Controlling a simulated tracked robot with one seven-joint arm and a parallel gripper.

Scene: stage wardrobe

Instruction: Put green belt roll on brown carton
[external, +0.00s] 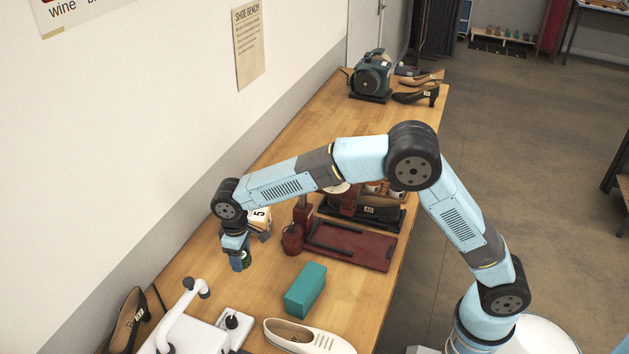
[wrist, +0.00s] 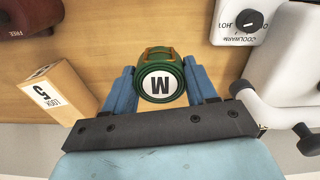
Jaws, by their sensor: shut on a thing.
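The green belt roll (wrist: 160,84) has a white end label with an "M" and a tan strap. My gripper (wrist: 161,86) is shut on it, with one blue finger on each side. In the external view, the roll (external: 241,262) hangs below my gripper (external: 238,249) over the left side of the bench; its exact height is hard to tell. The brown carton (wrist: 57,93), a tan box with a "5" label, stands left of my gripper in the wrist view. In the external view the carton (external: 259,219) is just behind and right of my gripper, partly hidden by it.
A teal block (external: 306,290) and dark red press (external: 350,243) stand on the wooden bench to the right. A white device with a bent pipe (external: 182,322), a white shoe (external: 308,338) and a black heeled shoe (external: 128,318) are at the near end. The wall borders the left.

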